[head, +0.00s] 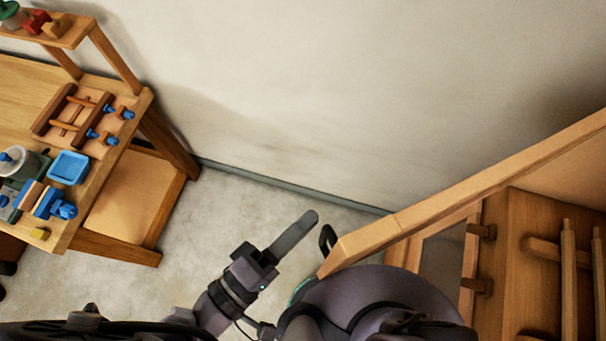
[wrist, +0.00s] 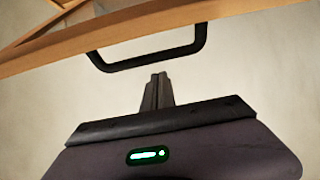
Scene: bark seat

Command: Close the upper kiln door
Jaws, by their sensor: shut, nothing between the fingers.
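A wooden door (head: 455,195) stands open from the wooden cabinet, taken as the kiln, at the right of the head view. A black bar handle (head: 328,240) is at its near left end. In the wrist view the door edge (wrist: 120,38) crosses the top, with the U-shaped black handle (wrist: 150,60) below it. My gripper (head: 311,218) is shut and empty, just left of the handle in the head view. In the wrist view its fingertips (wrist: 158,76) point at the handle's bar; whether they touch it I cannot tell. My arm hides part of the door's lower end.
A wooden workbench (head: 145,105) with a peg rack (head: 75,115), a blue tray (head: 69,167) and small toys stands at the left. A pale wall (head: 300,90) lies behind. The grey floor (head: 225,225) between bench and door is clear. Wooden bars (head: 568,270) show in the cabinet.

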